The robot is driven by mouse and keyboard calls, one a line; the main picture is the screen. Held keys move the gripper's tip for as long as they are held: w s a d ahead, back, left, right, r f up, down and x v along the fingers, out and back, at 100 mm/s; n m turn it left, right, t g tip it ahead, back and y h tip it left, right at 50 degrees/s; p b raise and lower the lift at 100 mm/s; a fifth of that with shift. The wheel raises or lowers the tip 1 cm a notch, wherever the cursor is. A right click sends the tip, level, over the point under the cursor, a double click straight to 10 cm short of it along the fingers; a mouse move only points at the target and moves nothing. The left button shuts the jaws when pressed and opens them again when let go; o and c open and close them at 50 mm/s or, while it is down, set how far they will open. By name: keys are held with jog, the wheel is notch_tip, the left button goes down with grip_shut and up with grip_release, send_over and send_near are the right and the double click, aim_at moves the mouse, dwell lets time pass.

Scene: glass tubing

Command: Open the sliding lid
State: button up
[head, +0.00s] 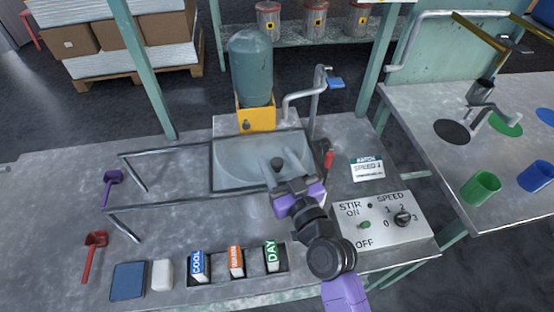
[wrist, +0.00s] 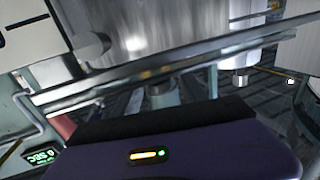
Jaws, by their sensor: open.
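The sliding lid (head: 235,172) is a pale, see-through panel in a dark frame, lying over the sink-like opening in the bench. A small dark knob (head: 277,163) stands toward its right side. My gripper (head: 278,158) is open above the lid's right part, its two pale fingers pointing away, one on either side of the knob in the head view. I cannot tell whether they touch it. Two metal rails (head: 165,203) run left from the lid. The wrist view shows my purple gripper body and bar-like metal edges close by; the lid is not clear there.
A green tank on a yellow base (head: 254,118) stands behind the lid, with a tap (head: 314,95) beside it. A stir and speed control panel (head: 385,225) lies right. Labelled blocks (head: 236,262) and scoops (head: 95,245) lie in front and left. The bench between the rails is clear.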

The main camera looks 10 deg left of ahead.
grip_shut()
dwell(1.4)
